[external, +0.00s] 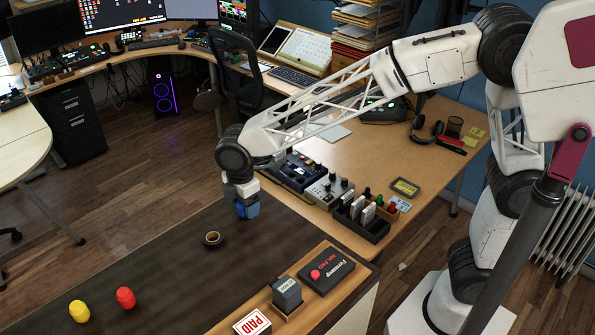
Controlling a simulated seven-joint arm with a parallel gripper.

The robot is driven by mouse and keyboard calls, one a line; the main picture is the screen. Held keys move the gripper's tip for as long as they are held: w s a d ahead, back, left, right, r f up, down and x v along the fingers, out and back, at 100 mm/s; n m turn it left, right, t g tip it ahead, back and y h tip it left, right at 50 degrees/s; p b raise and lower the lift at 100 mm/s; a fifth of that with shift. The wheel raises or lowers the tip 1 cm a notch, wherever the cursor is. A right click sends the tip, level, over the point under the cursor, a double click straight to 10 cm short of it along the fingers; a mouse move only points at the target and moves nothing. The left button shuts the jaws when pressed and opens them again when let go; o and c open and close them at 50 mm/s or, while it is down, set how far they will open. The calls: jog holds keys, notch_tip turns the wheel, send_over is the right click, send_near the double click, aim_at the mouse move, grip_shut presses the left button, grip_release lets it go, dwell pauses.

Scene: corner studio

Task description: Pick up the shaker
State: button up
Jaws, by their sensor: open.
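A yellow egg-shaped thing (79,310) and a red egg-shaped thing (126,298) stand side by side on the dark countertop (150,255) at the lower left of the external view. They look like egg shakers; I cannot tell which one the task's shaker is. My gripper (246,211), with blue fingers, hangs pointing down over the back edge of the countertop, to the right of and behind both. It is open, small in view, and nothing shows between its fingers. It is well apart from the two egg-shaped things.
A wooden tray (330,316) with stamps and a black ink pad (327,268) is at the front right. A wooden desk with electronics and a black organizer (362,222) stands behind.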

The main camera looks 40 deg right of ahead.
jog(key=shift+f, duration=0.75)
jog(key=shift+c, duration=0.2)
jog(key=c, duration=1)
